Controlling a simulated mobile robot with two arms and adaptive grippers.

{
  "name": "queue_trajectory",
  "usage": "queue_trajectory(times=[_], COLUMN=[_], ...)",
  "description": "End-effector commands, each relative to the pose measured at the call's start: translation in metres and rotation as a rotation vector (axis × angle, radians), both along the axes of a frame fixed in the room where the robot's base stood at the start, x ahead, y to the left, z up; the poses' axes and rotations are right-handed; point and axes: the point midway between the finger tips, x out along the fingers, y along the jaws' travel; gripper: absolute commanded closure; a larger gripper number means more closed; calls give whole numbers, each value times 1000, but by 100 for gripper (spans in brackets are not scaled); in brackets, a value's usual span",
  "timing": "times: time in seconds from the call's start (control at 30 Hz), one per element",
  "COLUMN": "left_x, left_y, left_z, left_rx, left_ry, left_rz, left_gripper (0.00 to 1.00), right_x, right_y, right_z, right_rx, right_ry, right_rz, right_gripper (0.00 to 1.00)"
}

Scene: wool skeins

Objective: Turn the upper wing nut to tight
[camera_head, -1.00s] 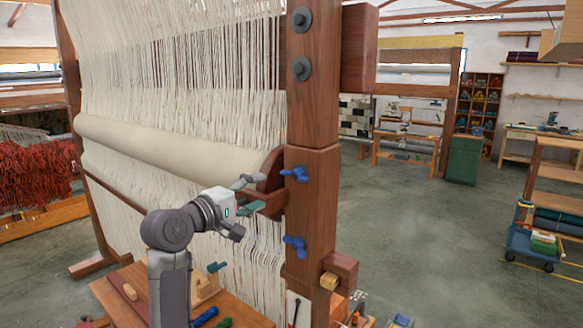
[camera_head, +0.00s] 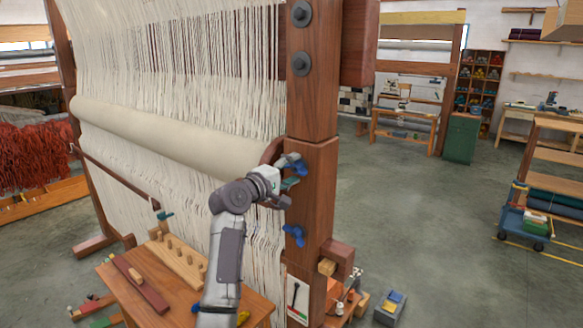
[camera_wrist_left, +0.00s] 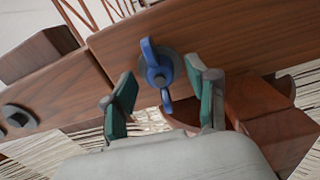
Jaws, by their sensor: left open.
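The upper wing nut (camera_head: 301,168) is blue and sits on the loom's brown wooden post (camera_head: 314,205). In the head view my left gripper (camera_head: 294,172) is at it and partly covers it. In the left wrist view the wing nut (camera_wrist_left: 158,72) lies between the two open, green-padded fingers of my left gripper (camera_wrist_left: 160,74), with gaps to both. One wing points up and the other down in that view, on a dark round washer. The lower wing nut (camera_head: 295,235), also blue, is below on the same post. My right gripper is not in view.
A wooden bench (camera_head: 155,297) with a pegged block (camera_head: 178,262) stands below my left arm. Cream warp threads (camera_head: 180,60) and a cloth roll (camera_head: 160,138) are left of the post. Floor right of the post is mostly clear, with a blue trolley (camera_head: 522,222) beyond.

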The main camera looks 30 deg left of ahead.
Motion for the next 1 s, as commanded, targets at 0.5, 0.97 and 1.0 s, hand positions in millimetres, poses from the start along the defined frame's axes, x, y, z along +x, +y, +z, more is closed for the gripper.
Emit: queue_trajectory(times=[0.5, 0.97, 1.0], left_x=[0, 0, 0], left_y=[0, 0, 0], left_z=[-1, -3, -4], left_rx=[0, 97, 122], left_ry=[1, -6, -6], left_rz=[-1, 0, -1], left_gripper=[97, 100, 100], right_x=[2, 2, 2], right_y=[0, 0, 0], right_z=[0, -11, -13], right_rx=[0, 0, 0], right_ry=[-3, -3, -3], right_rz=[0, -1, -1], right_gripper=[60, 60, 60])
